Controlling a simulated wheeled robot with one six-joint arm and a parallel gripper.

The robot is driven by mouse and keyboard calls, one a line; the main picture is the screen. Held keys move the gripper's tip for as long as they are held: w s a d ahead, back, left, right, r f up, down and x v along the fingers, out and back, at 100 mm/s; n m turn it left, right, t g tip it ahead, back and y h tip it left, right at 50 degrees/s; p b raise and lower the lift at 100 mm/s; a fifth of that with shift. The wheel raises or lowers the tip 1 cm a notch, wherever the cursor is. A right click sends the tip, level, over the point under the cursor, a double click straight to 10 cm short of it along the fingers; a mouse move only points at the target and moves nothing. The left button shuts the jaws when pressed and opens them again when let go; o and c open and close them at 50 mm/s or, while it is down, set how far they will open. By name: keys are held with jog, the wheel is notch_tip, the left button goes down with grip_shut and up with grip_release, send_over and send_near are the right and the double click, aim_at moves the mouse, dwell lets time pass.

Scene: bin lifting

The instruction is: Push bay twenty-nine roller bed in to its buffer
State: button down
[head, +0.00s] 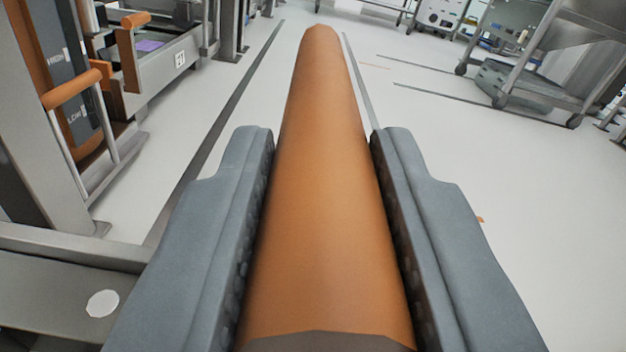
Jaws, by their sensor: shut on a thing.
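My gripper (322,140) has its two grey padded jaws shut on a long orange bar (325,230). The bar runs from the bottom middle of the head view away to a rounded far end near the top. A jaw lies along each side of it. What the bar joins at its near end is hidden below the picture. No bay number twenty-nine is readable, and I cannot tell which part is its roller bed.
A grey metal frame (50,290) with a white round spot is close at lower left. Racks with orange handles (75,88) and a small number plate (180,60) stand at upper left. A wheeled trolley (540,50) stands upper right. Pale floor (480,150) right of the bar is open.

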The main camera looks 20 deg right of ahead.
jog(key=c, duration=1.2)
grip_release()
jog(key=shift+o, duration=0.2)
jog(key=v, duration=1.7)
jog(key=shift+s, duration=0.25)
jog(key=shift+c, duration=0.2)
